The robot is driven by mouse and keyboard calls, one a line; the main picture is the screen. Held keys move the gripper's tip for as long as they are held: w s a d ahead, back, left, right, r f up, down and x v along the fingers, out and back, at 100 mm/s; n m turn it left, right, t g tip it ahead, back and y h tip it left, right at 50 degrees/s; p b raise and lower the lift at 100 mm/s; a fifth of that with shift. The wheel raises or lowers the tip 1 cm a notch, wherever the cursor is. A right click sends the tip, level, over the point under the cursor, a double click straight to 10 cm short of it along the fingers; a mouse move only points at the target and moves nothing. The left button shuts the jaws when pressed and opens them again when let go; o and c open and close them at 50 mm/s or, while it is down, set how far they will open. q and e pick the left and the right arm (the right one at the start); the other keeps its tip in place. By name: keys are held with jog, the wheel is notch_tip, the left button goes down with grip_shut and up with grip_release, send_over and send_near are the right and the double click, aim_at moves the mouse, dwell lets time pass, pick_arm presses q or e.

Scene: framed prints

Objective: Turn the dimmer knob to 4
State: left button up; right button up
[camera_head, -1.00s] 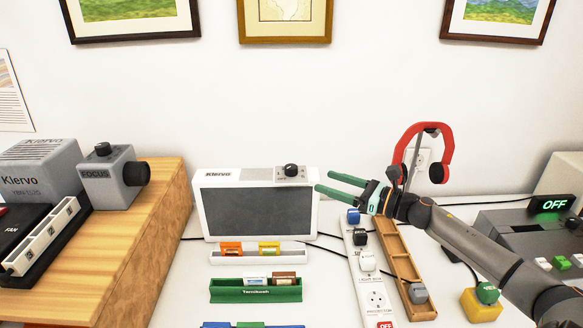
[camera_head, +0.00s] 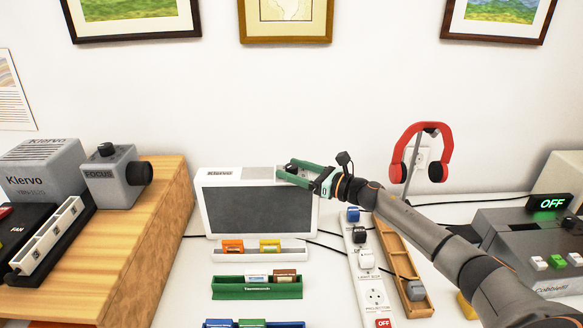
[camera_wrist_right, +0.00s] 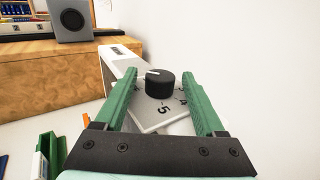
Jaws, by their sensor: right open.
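The black dimmer knob (camera_wrist_right: 158,82) shows between my right gripper's fingers in the right wrist view, with a white mark on its top toward the upper left. Its pale plate (camera_wrist_right: 150,117) carries a 5 and, to the right, a 4. The plate sits on top of the white-framed Klervo panel (camera_head: 207,215). My right gripper (camera_head: 285,170) is open, its green fingers on either side of the knob, with visible gaps. In the head view the gripper covers the knob. Whether a fingertip touches it cannot be told. My left gripper is out of view.
A white power strip (camera_head: 375,297) and a wooden tray (camera_head: 425,309) lie right of the panel. Red headphones (camera_head: 438,172) hang on a stand behind my right arm. Green (camera_head: 240,290) and white (camera_head: 225,253) holders stand in front. A wooden block (camera_head: 145,225) is at left.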

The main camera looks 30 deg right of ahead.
jog(key=shift+w+a, duration=0.15)
jog(key=shift+w, duration=0.15)
grip_shut()
dwell(0.5)
